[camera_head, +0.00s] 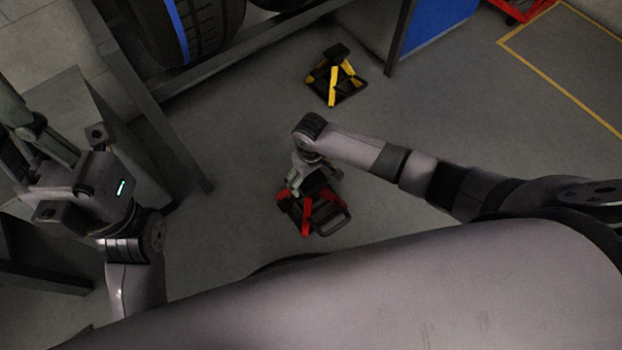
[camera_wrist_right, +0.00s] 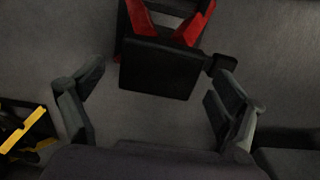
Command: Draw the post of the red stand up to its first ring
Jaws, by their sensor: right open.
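The red stand (camera_head: 305,217) stands on the floor near the middle of the head view, with red legs and a dark frame. My right gripper (camera_head: 297,181) is over it and hides part of its top and post. In the right wrist view the stand's black top block (camera_wrist_right: 158,70) shows ahead, between the two spread fingers of the right gripper (camera_wrist_right: 155,78), with floor visible on both sides of it. The red legs (camera_wrist_right: 190,24) show beyond the block. The right gripper is open and empty. My left gripper (camera_head: 38,140) is at the far left, away from the stand; its fingertips are unclear.
A yellow stand (camera_head: 335,80) stands farther back; it also shows at the lower left of the right wrist view (camera_wrist_right: 27,128). A grey metal frame (camera_head: 270,52) with tyres (camera_head: 190,30) is at the back left. Open floor (camera_head: 480,110) lies to the right.

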